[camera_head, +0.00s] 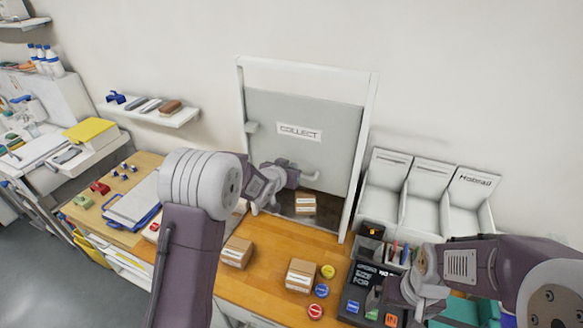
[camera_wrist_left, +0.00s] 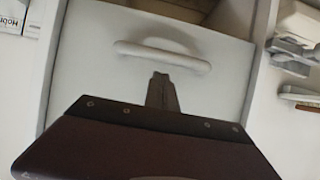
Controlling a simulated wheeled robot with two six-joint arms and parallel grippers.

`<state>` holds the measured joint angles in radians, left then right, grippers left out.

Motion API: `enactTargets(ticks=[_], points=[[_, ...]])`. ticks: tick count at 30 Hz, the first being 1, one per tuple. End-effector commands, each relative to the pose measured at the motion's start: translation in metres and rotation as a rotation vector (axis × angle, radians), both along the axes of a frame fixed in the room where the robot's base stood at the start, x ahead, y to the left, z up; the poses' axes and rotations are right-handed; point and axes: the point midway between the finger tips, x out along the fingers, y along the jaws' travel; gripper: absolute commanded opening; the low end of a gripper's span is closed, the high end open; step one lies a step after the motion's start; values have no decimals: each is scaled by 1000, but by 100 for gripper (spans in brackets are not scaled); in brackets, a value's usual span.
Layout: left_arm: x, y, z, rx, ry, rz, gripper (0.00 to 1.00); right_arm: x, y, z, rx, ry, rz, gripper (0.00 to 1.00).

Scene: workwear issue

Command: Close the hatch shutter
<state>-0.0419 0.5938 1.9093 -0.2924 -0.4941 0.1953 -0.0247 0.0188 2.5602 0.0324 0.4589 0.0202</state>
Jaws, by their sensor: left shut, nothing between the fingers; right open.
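The hatch shutter (camera_head: 303,108) is a grey panel marked COLLECT in a white frame (camera_head: 357,150) on the back wall. It is partly down, with a gap between its lower edge and the counter. Its bar handle (camera_head: 310,177) is near the lower edge; the handle also shows in the left wrist view (camera_wrist_left: 162,55). My left gripper (camera_head: 292,174) is at the shutter's lower part by the handle. In the wrist view its shut, empty fingers (camera_wrist_left: 161,92) are close to the handle; contact cannot be told. My right gripper (camera_head: 418,300) is open over the right end of the counter.
A small carton (camera_head: 305,204) stands in the gap under the shutter. Two cartons (camera_head: 237,252) (camera_head: 301,275) and several coloured discs (camera_head: 328,271) are on the wooden counter. White bins (camera_head: 429,190) and a black organizer (camera_head: 362,274) stand at right; a wall shelf (camera_head: 150,113) is at left.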

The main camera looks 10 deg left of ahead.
Motion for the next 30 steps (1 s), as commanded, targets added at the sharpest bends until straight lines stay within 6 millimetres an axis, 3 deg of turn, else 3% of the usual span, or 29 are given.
enactTargets(ticks=[19,26,30], points=[[-2,1,-16,1,-1,0,0,0,0,-3,0,0,0,100],[-3,1,-47,2,1,0,0,0,0,-33,0,0,0,100],[-3,1,-80,1,2,1,0,0,0,-65,0,0,0,100]])
